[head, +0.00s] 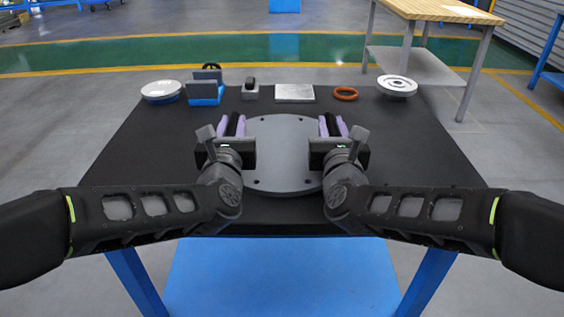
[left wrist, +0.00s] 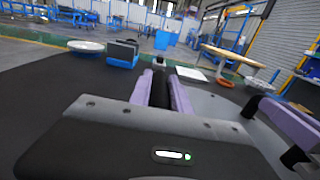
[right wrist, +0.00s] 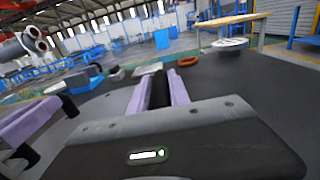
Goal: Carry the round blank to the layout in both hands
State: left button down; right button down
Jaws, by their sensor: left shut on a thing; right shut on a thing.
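The round blank (head: 282,160) is a grey disc with small holes near its rim. It lies flat between my two grippers over the near middle of the black table. My left gripper (head: 236,126) is shut on its left edge, and my right gripper (head: 330,126) is shut on its right edge. Both have purple fingers, and they stand level with each other. The blank also shows at the right of the left wrist view (left wrist: 215,110). I cannot tell whether it touches the table. No separate layout is clearly distinguishable; a row of parts stands along the far edge.
Along the black table's (head: 420,150) far edge stand a round light disc (head: 161,90), a blue block (head: 205,92), a small grey block (head: 250,90), a silver plate (head: 294,93), an orange ring (head: 346,94) and a flanged round part (head: 397,85). The table's sides are clear.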

pick_arm(q)
jog(key=shift+d+f+b, duration=0.15)
jog(key=shift+f+b, duration=0.2)
jog(key=shift+b, duration=0.1)
pick_arm(e)
jog(key=shift+f, duration=0.35)
pick_arm(q)
jog(key=c, duration=1.7)
grip_release()
jog(key=shift+f, duration=0.35)
pick_arm(e)
jog(key=c, duration=1.7)
grip_release()
jog(key=shift+f, duration=0.35)
pick_arm(q)
jog(key=shift+o, duration=0.9)
jog(key=shift+s+r, duration=0.1)
pick_arm(e)
jog(key=shift+o, duration=0.9)
jog(key=shift+s+r, duration=0.1)
pick_arm(q)
jog(key=o, duration=0.3)
pick_arm(e)
jog(key=o, duration=0.3)
pick_arm(q)
jog(key=shift+s, duration=0.15)
jog(key=s, duration=1.1)
jog(key=shift+s, duration=0.4)
